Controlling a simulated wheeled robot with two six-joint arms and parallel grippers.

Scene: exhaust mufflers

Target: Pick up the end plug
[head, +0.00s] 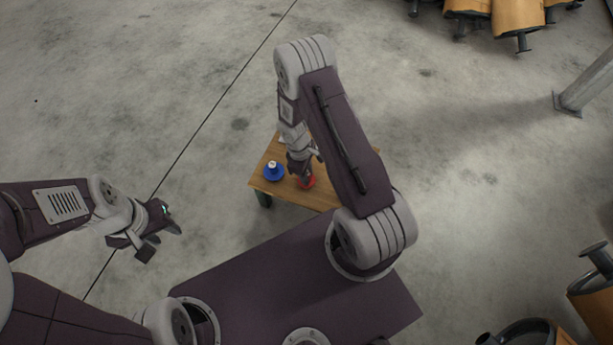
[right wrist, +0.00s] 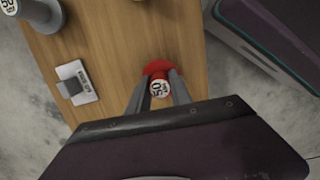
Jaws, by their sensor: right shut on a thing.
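The red end plug (right wrist: 159,72), with a white label reading 50 on its top, stands at the wooden table in the right wrist view. My right gripper (right wrist: 160,90) has its two fingers on either side of the plug and is shut on it. In the head view the red plug (head: 307,182) shows only partly beside my right gripper (head: 301,172), which hides some of it. The plug looks upright. I cannot tell whether it touches the table. My left gripper (head: 163,240) is open and empty, away from the table.
A blue plug (head: 273,171) stands left of the red one on the small wooden table (head: 320,197). A small card with a grey block (right wrist: 77,82) lies on the table. Mufflers (head: 515,20) lie at the upper right, with a metal post (head: 587,85) nearby. Open floor surrounds the table.

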